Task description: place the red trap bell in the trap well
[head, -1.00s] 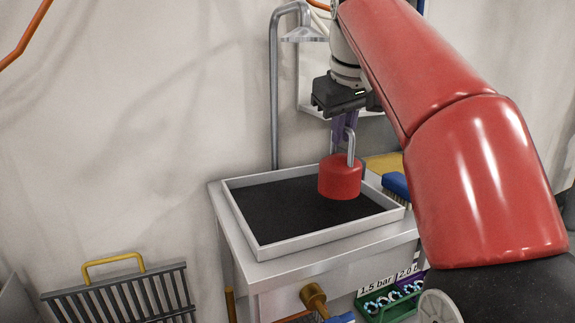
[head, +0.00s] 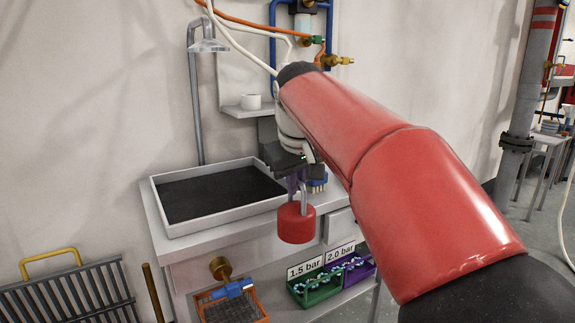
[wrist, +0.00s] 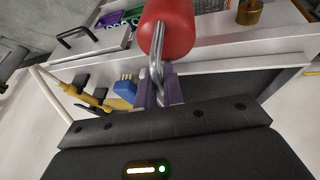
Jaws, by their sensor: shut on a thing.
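The red trap bell (head: 296,223) hangs upright from my gripper (head: 298,185) by its bent metal rod handle. In the head view it appears in front of the bench's front edge, to the right of the black-bottomed tray. My gripper's purple fingers are shut on the handle; it also shows in the wrist view (wrist: 160,90), with the bell (wrist: 168,25) beyond the fingertips. Nothing in these views can be clearly told as the trap well.
The pale-rimmed tray (head: 225,218) sits on the bench below a shower head (head: 208,45). A blue brush (head: 316,184) is near my gripper. Below are a brass knob (head: 221,268), green crate (head: 317,289) and purple crate (head: 358,270). A slatted rack (head: 75,295) stands left.

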